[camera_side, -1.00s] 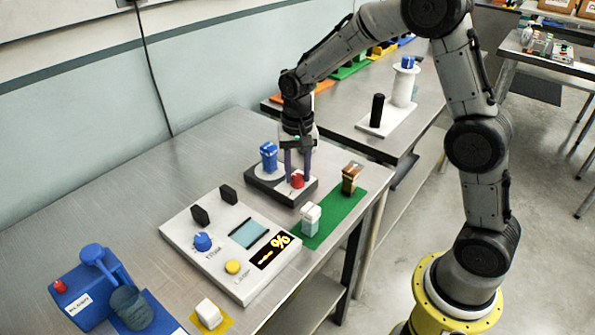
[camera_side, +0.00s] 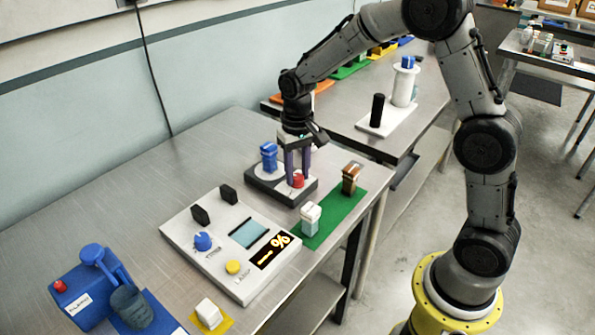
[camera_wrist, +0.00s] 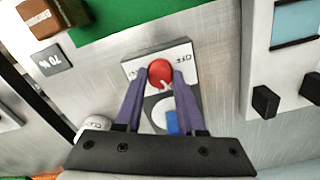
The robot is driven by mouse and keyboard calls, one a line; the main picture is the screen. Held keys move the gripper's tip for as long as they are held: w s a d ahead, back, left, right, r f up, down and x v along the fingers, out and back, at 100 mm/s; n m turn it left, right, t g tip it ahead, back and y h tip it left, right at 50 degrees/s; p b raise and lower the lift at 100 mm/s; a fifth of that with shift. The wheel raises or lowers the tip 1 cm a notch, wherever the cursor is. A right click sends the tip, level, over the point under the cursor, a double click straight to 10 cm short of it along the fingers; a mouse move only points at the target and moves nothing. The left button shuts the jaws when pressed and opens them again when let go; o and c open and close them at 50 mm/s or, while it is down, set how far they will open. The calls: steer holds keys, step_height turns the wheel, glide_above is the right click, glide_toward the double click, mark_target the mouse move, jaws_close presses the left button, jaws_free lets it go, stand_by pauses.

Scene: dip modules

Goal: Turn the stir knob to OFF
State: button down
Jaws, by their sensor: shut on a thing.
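The red stir knob (camera_side: 297,179) sits on the front part of a dark grey stirrer base (camera_side: 265,186) with a pale top. In the wrist view the knob (camera_wrist: 160,72) has a white pointer mark directed down and slightly right, and partly readable labels stand on both sides of it. My gripper (camera_side: 299,180) points down over the base. Its purple fingers are shut on the red knob, one on each side, as the wrist view also shows (camera_wrist: 160,80).
A white panel device (camera_side: 190,240) with a blue knob (camera_side: 203,241), yellow button and lit display is left of the base. A blue device stands front left.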

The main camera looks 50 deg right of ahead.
mark_target(297, 176)
steer(key=n, duration=0.6)
steer(key=shift+r, duration=0.1)
steer(key=n, duration=0.7)
steer(key=shift+n, duration=0.3)
stand_by(0.3)
steer(key=c, duration=0.5)
jaws_free()
step_height(297, 176, up, 14)
